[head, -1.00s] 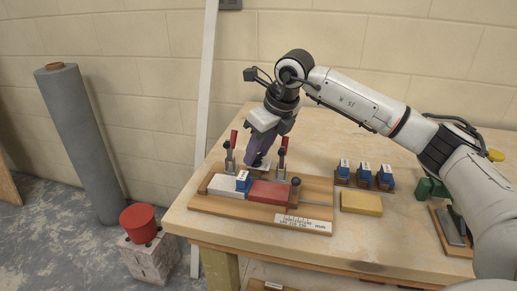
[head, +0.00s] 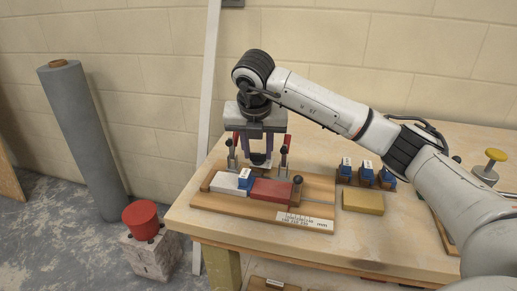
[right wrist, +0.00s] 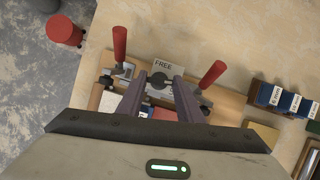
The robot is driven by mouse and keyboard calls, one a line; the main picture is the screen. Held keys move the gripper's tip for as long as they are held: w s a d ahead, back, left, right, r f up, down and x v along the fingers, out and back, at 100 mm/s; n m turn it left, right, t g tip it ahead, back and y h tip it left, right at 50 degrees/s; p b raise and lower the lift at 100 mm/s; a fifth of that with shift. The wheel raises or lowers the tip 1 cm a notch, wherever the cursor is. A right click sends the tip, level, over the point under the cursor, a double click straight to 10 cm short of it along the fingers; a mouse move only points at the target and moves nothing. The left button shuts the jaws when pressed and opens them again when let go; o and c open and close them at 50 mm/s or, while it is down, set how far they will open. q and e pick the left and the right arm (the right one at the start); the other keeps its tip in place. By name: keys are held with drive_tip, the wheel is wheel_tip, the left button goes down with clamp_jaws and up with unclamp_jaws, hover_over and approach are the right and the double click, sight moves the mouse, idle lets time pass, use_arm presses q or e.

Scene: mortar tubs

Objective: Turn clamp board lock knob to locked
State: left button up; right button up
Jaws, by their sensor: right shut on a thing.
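The wooden clamp board (head: 240,209) lies on the table with a white block (head: 222,186), a red block (head: 268,190) and a small blue block (head: 244,178) on it. Two toggle clamps with red handles stand at its back edge. The dark lock knob (right wrist: 158,80) sits between the clamps, in front of a plate (right wrist: 165,67) reading FREE. My right gripper (head: 258,163) points down behind the blocks. In the right wrist view its purple-grey fingers (right wrist: 160,88) close around the knob and partly hide it. My left gripper is out of view.
The clamps' red handles (right wrist: 119,42) (right wrist: 213,74) rise close on either side of my fingers. A rack of blue blocks (head: 366,178) and a yellow block (head: 362,202) stand to the right. A red tub (head: 138,215) and a grey roll (head: 80,140) are off the table, left.

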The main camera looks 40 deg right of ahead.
drive_tip(key=shift+w+r+m+g+h, duration=0.1)
drive_tip(key=shift+m+g+h, duration=0.2)
drive_tip(key=shift+m, duration=0.7)
drive_tip(key=o, duration=1.1)
use_arm(q)
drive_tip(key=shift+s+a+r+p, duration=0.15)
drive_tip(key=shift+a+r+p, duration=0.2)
drive_tip(key=shift+p, duration=0.55)
use_arm(e)
drive_tip(key=v, duration=1)
drive_tip(key=shift+a+r, duration=0.1)
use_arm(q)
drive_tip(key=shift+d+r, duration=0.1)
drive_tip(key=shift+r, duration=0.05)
